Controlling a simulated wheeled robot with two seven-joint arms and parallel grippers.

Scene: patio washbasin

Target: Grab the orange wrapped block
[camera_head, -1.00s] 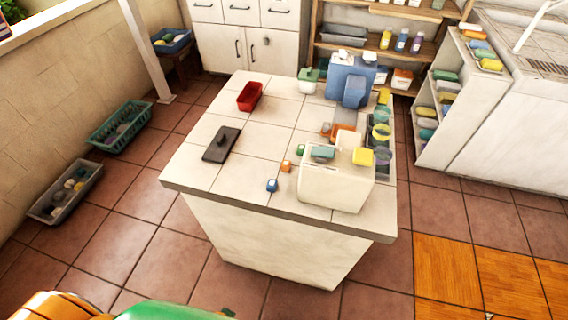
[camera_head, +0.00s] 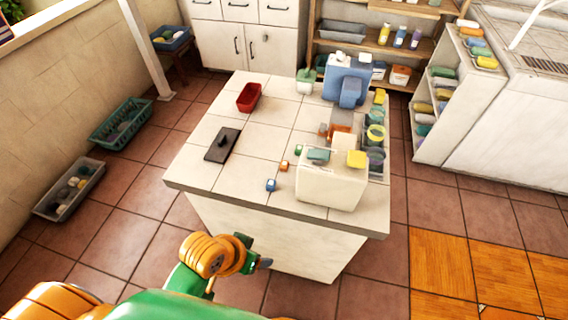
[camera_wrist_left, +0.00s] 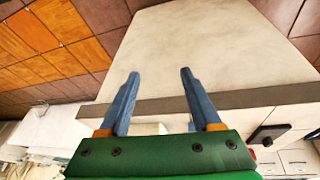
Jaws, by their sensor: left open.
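The small orange wrapped block (camera_head: 284,166) stands on the white tiled counter (camera_head: 220,190), between a blue block (camera_head: 271,185) and a green block (camera_head: 298,150). My left gripper (camera_head: 255,252) is low in front of the counter's near side, below the top edge and apart from the blocks. In the left wrist view its two blue-grey fingers (camera_wrist_left: 160,72) are spread with nothing between them, against the counter's pale side. The orange block cannot be made out in that view. My right gripper is not in view.
A white box-shaped appliance (camera_head: 330,188) stands right of the blocks. A black lidded tray (camera_head: 222,145) and a red tray (camera_head: 249,97) lie on the counter's left. The counter's overhanging edge (camera_head: 270,211) lies between my gripper and the top. The counter's middle is fairly clear.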

